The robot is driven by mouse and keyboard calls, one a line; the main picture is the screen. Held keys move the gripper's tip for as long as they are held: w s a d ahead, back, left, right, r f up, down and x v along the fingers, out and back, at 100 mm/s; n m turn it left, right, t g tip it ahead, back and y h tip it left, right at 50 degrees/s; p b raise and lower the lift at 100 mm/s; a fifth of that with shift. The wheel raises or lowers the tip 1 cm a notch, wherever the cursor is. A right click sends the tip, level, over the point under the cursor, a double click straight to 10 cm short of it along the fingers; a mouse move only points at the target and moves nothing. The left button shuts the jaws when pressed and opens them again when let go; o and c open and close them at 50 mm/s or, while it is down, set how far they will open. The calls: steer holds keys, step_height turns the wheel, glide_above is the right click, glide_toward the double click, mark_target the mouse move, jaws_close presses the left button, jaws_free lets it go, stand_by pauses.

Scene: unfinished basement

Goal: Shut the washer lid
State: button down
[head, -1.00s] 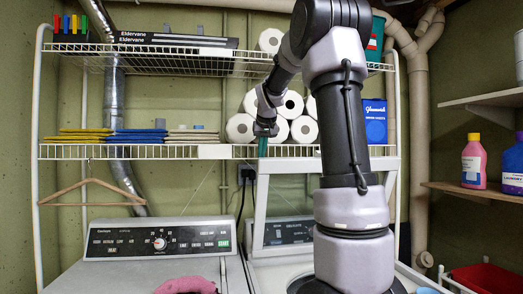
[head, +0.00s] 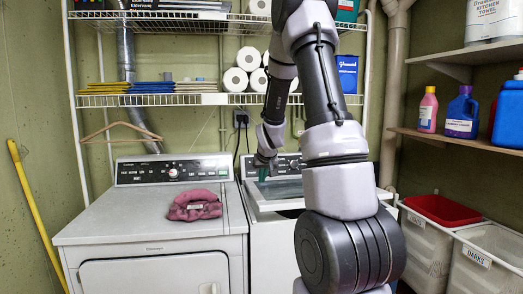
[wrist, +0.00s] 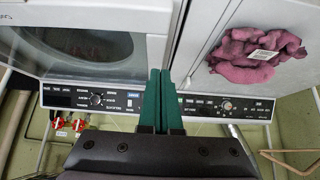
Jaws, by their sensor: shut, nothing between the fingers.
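The white top-loading washer (head: 268,238) stands right of the dryer, partly hidden behind my arm. Its lid (head: 279,190), white-framed with a dark window, is down over the top; I cannot tell whether it is fully seated. The lid (wrist: 80,45) fills the upper left of the wrist view, with a rounded rim showing through the glass. My gripper (head: 263,174) is over the back left of the washer, near its control panel (head: 287,165). In the wrist view, its green fingers (wrist: 158,78) are together and empty, beside the lid's edge.
The dryer (head: 150,215) on the left carries a crumpled pink cloth (head: 194,205). A wire shelf (head: 180,99) with paper rolls hangs above. Laundry bins (head: 430,240) stand at the right, below shelves with bottles (head: 462,113). A yellow pole (head: 36,215) leans at the left.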

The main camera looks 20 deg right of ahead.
mark_target(263, 208)
steer(key=f, duration=0.3)
steer(key=s+f, duration=0.1)
steer(key=f, duration=0.2)
steer(key=s+f, duration=0.1)
steer(key=f, duration=0.3)
steer(key=shift+s+a, duration=0.2)
steer(key=shift+a, duration=0.15)
steer(key=shift+f, duration=0.7)
